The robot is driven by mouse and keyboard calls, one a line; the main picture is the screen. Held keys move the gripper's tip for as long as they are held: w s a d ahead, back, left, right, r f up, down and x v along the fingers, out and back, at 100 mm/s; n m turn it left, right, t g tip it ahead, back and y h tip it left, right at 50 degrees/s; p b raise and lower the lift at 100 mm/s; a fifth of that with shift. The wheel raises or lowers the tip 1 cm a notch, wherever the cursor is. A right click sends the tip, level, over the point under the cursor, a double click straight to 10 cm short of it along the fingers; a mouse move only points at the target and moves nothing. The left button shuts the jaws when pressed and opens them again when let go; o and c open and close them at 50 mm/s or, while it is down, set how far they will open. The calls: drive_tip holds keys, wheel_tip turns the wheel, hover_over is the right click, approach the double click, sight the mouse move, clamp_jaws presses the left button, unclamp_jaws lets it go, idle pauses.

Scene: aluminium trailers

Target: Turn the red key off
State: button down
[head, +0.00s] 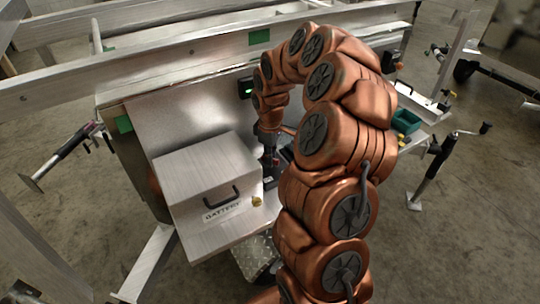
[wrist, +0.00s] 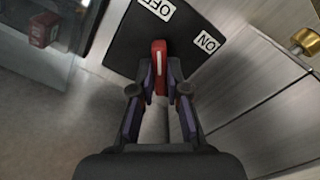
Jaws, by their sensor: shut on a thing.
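The red key (wrist: 159,60) has a white stripe and sits at the lower part of a black switch plate (wrist: 125,45). The plate bears a white OFF label (wrist: 154,8) and a white ON label (wrist: 207,43). The key's far end points up the picture, below the OFF label and left of ON. My gripper (wrist: 161,78) is shut on the key, with a finger on each side.
A metal box marked BATTERY (head: 210,172) with a black handle stands left of my gripper. A brass knob (wrist: 305,42) is at the right of the wrist view. Another red part (wrist: 43,30) lies upper left. A green bin (head: 405,121) sits at the right.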

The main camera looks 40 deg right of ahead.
drive_tip(key=shift+n, duration=0.7)
drive_tip(key=c, duration=1.2)
unclamp_jaws()
drive_tip(key=shift+o, duration=0.2)
wheel_tip(320, 180, up, 12)
